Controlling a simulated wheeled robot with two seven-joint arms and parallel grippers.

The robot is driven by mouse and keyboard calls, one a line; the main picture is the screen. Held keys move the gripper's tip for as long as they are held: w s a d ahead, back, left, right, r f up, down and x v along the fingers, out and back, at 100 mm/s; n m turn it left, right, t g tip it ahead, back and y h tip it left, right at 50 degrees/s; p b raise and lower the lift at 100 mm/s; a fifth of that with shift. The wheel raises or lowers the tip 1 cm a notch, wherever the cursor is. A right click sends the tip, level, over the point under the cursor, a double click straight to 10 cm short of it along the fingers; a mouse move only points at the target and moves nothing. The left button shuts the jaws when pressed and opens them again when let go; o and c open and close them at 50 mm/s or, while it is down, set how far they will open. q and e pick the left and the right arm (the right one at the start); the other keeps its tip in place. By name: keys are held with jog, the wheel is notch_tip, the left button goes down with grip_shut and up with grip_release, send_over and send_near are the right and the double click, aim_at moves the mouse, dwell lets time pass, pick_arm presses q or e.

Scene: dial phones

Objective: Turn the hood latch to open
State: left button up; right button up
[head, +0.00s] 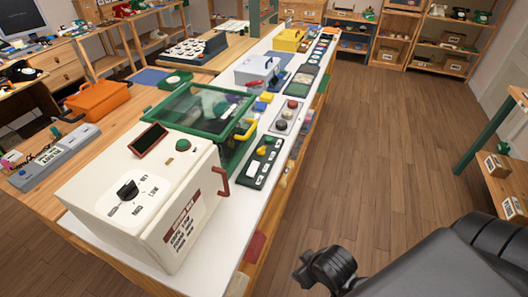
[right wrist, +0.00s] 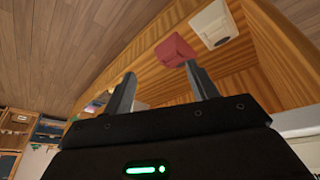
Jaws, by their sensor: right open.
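A green-framed hood with clear panels (head: 160,113) stands on the white counter in the head view. A yellow handle-like part (head: 246,129) is on its right side; I cannot tell for sure whether this is the latch. The hood looks closed. My right arm comes in from the lower right, and its black end (head: 328,268) is over the floor, right of the counter and well apart from the hood. In the right wrist view my right gripper (right wrist: 160,75) is open and empty, facing the counter's wooden side. My left gripper is not in view.
A white box (head: 95,190) with a black knob (head: 127,189) and a red handle (head: 222,182) stands in front of the hood. A green button panel (head: 262,162) lies near the counter's right edge. The wooden floor (head: 385,140) right of the counter is clear.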

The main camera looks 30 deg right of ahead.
notch_tip(320, 180, up, 3)
jog(key=w+t, duration=0.1)
jog(key=w, duration=0.2)
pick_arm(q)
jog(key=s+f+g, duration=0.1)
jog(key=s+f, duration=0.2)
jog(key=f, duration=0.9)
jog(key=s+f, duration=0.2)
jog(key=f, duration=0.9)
pick_arm(e)
jog(key=n+t+y, duration=0.2)
jog(key=t+y, duration=0.3)
jog(key=t, duration=0.2)
send_near(262, 148)
jog(key=p+x, duration=0.1)
jog(key=x, duration=0.7)
jog(key=shift+w+a+f, duration=0.15)
jog(key=shift+w+a, duration=0.1)
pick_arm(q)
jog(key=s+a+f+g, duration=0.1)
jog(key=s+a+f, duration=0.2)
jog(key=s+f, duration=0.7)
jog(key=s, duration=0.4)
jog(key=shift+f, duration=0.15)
